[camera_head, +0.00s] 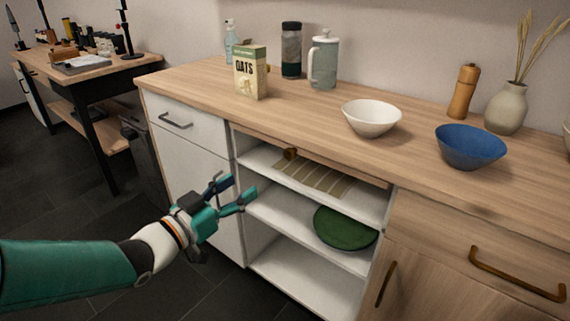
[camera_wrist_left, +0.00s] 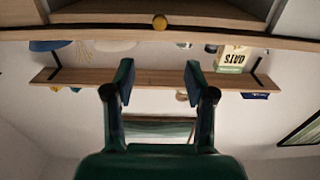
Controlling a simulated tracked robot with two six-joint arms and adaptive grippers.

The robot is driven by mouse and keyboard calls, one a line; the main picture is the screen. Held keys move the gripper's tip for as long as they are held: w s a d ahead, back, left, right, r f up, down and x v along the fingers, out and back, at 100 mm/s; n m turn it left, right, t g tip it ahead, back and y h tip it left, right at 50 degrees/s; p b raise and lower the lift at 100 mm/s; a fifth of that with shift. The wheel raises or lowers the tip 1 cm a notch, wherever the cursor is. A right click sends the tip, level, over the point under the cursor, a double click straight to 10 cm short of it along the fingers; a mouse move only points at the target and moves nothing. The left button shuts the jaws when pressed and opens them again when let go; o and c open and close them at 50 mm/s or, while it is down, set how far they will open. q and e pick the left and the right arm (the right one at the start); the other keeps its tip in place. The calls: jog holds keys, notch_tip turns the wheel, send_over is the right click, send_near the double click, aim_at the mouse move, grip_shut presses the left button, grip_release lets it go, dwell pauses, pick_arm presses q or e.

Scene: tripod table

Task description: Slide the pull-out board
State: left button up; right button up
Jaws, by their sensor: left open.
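The pull-out board (camera_head: 335,167) is a thin wooden strip under the worktop, above the open shelves, and looks pushed in. Its small round brown knob (camera_head: 290,153) sticks out at the front. In the left wrist view the knob (camera_wrist_left: 160,22) is yellowish and sits at the top, on the wooden edge, beyond the fingertips. My left gripper (camera_head: 239,190) is open and empty, in front of the cabinet, lower and to the left of the knob, apart from it. Its two fingers also show in the wrist view (camera_wrist_left: 160,80). My right gripper is not in view.
On the worktop (camera_head: 300,105) stand an oats box (camera_head: 251,72), a white bowl (camera_head: 371,118), a blue bowl (camera_head: 470,147) and several other items. The open shelves below hold a striped mat (camera_head: 314,178) and a green plate (camera_head: 345,228). The floor in front is clear.

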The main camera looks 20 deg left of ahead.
aim_at(287, 154)
pick_arm(q)
jog(key=b+x, duration=0.1)
jog(key=x, duration=1.4)
jog(key=shift+w+d+f, duration=0.1)
jog(key=shift+w, duration=0.15)
grip_shut()
